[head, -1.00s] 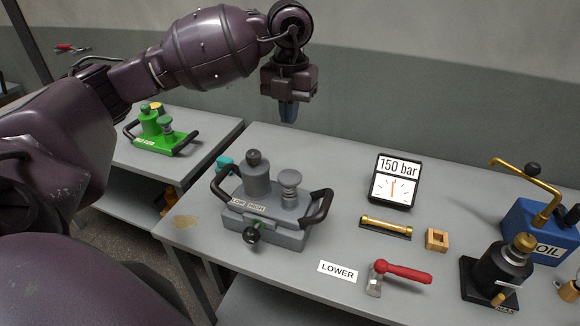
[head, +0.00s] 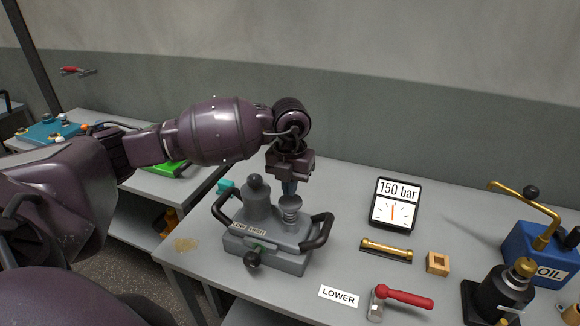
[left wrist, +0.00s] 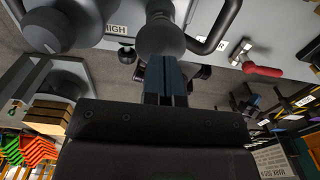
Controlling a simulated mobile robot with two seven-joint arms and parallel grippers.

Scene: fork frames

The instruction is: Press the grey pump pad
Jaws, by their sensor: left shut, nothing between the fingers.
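The grey pump (head: 265,258) stands on the near grey bench, with a black handle at each side. Its round grey pad (head: 291,202) sits on a short stem at the right, beside a taller grey cylinder (head: 256,200) with a ball knob. My left gripper (head: 289,190) is shut and empty, pointing down with its fingertips at the pad's top. I cannot tell whether they touch it. In the left wrist view the shut fingers (left wrist: 165,80) reach toward the pad (left wrist: 160,38), partly covering it. My right gripper is not in view.
A gauge (head: 394,204) reading "150 bar" stands right of the pump. The bench between pump and gauge is clear.

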